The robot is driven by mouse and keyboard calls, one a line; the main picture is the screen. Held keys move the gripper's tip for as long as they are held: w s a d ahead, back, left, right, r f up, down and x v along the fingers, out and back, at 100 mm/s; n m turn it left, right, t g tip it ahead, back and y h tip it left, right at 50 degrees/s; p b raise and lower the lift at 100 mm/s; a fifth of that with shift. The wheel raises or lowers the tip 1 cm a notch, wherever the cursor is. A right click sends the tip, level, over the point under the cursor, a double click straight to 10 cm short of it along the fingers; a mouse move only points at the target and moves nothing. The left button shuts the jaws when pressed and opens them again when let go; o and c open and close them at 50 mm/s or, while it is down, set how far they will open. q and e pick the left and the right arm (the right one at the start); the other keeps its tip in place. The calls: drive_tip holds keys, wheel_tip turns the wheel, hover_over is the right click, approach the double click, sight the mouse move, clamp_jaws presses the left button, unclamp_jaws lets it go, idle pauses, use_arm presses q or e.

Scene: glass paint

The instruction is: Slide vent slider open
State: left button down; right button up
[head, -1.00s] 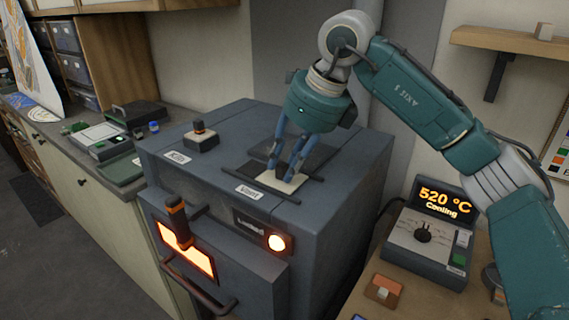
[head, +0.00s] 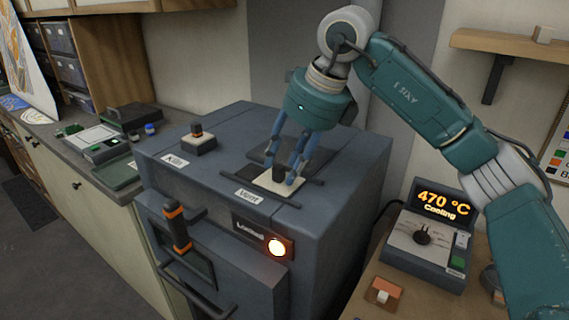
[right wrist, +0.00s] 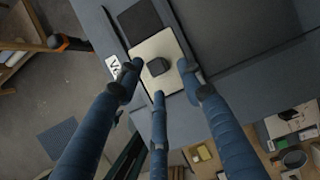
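The vent slider is a pale plate (head: 266,184) with a dark knob (head: 279,174), set between two dark rails on top of the grey kiln (head: 225,170), behind the "Vent" label (head: 248,194). My right gripper (head: 294,172) points down over the plate. The right wrist view shows its three blue fingers (right wrist: 160,88) spread around the knob (right wrist: 158,67), with gaps between fingers and knob, so it is open. A dark square (right wrist: 139,21) lies beside the plate along the rails. My left gripper is not in view.
A second knob on a pale base (head: 198,140) stands on the kiln top at left. The kiln door has an orange-banded handle (head: 177,228). The controller (head: 432,235) at right reads 470 °C, Cooling. A cluttered counter (head: 110,175) runs along the left.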

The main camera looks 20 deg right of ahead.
drive_tip(key=v, duration=1.1)
drive_tip(key=shift+s, duration=0.15)
drive_tip(key=shift+r, duration=0.1)
